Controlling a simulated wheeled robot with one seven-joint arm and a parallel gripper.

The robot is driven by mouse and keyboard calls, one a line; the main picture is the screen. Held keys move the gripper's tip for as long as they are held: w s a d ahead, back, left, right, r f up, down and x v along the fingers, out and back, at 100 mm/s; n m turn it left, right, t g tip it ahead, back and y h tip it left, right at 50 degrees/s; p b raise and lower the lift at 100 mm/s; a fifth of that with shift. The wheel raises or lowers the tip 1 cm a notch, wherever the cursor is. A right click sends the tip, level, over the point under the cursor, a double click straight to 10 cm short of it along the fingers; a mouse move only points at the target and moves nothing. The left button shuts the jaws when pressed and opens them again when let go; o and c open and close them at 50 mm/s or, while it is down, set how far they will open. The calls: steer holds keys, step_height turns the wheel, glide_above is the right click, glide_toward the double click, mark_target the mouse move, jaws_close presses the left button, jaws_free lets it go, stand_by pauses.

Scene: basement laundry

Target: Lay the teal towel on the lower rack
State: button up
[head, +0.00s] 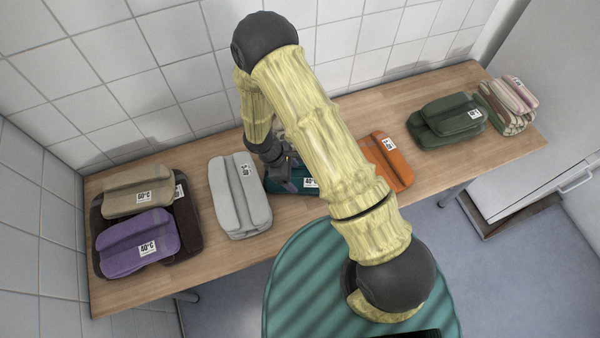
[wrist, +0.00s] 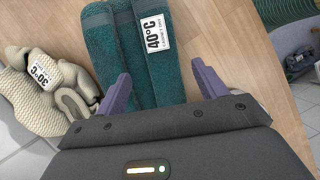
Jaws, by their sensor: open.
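The teal towel (head: 282,181) lies folded on the wooden table, right of a light grey towel and partly hidden behind my arm. In the wrist view the teal towel (wrist: 146,62) shows ridged folds and a white 40°C label. My gripper (wrist: 161,70) is open, its two purple fingers spread over the towel's near end, one toward each side. I cannot tell whether they touch it. In the head view my gripper (head: 288,180) is mostly hidden by my arm. No rack that I can make out shows in either view.
The table (head: 257,228) also holds a grey towel (head: 240,196), purple (head: 137,243), tan (head: 138,191), orange (head: 388,161) and green (head: 445,120) towels, and a striped stack (head: 511,104). A cream knitted item (wrist: 38,88) lies beside the teal towel. A tiled wall stands behind.

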mark_target(299, 182)
steer(key=shift+p+x, duration=0.95)
steer(key=shift+x, duration=1.65)
steer(key=shift+a, duration=0.15)
steer(key=c, duration=1.4)
steer(key=shift+c, duration=0.2)
step_height(299, 182, up, 10)
steer(key=b, duration=0.1)
steer(key=shift+b, duration=0.4)
